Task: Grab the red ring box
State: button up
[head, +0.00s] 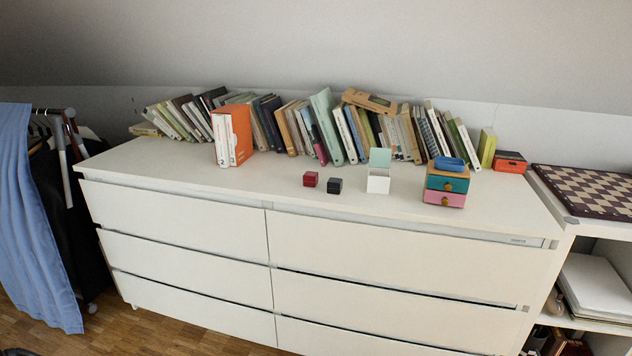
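The red ring box (310,179) is a small dark-red cube on top of the white dresser (180,167), near the middle of its front part. A small black box (335,185) stands just to its right, close beside it with a narrow gap. Both look closed. My gripper is not seen in the head view, so its state cannot be seen.
A white box with a raised pale green lid (380,157) and a small teal-and-pink drawer unit (446,184) stand further right. A row of books (290,130) lines the back. An orange-white book block (232,135) stands behind left. The dresser top's left front is clear.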

aim_at(310, 179)
jog(key=i+l+z, duration=0.1)
jog(key=i+l, duration=0.15)
jog(key=i, duration=0.15)
jog(key=i+l, duration=0.2)
jog(key=i, duration=0.2)
jog(key=i+l+z, duration=0.15)
jog(key=i, duration=0.3)
jog(key=i+l+z, duration=0.1)
jog(key=i, duration=0.3)
jog(key=l, duration=0.1)
